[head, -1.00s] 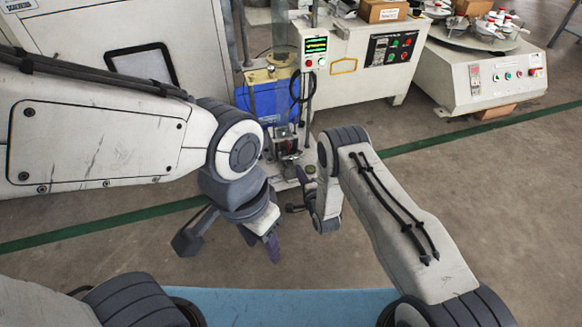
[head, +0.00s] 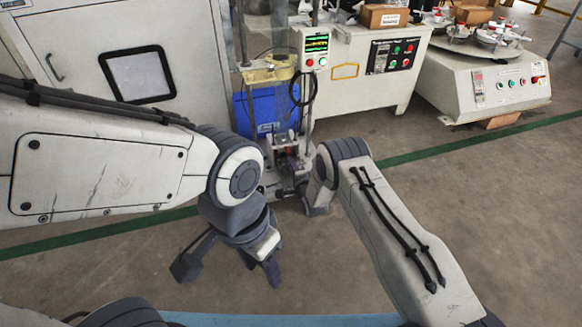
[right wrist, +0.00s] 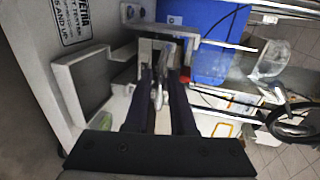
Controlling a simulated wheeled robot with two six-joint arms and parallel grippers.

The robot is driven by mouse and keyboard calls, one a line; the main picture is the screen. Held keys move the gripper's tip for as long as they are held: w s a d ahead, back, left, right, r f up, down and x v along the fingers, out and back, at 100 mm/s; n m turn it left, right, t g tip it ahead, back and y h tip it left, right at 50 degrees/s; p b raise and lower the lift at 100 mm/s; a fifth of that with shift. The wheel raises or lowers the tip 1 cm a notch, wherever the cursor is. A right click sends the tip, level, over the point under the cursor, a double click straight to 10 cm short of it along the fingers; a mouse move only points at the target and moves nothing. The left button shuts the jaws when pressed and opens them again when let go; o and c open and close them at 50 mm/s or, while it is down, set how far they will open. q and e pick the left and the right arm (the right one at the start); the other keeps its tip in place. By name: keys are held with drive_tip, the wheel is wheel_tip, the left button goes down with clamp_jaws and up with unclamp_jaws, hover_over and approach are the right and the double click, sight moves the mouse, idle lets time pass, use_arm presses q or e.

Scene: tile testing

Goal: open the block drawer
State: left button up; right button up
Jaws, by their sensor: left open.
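My right gripper (right wrist: 163,92) points into the lower part of a testing machine. In the right wrist view its two dark fingers stand apart, either side of a small silver metal part (right wrist: 157,97). I cannot tell whether they touch it. In the head view my right wrist mostly hides this low part of the machine (head: 285,158), and I cannot make out the block drawer clearly. My left gripper (head: 232,266) is open and empty, pointing down over the floor, its fingers wide apart.
A blue box (head: 262,112) stands behind the machine's clear column. A white cabinet (head: 150,50) is at the left, a control cabinet (head: 375,75) at the right, and a turntable machine (head: 500,88) farther right. The floor (head: 480,220) at the right is clear.

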clamp_jaws()
drive_tip(key=shift+s, duration=0.1)
idle(1.2)
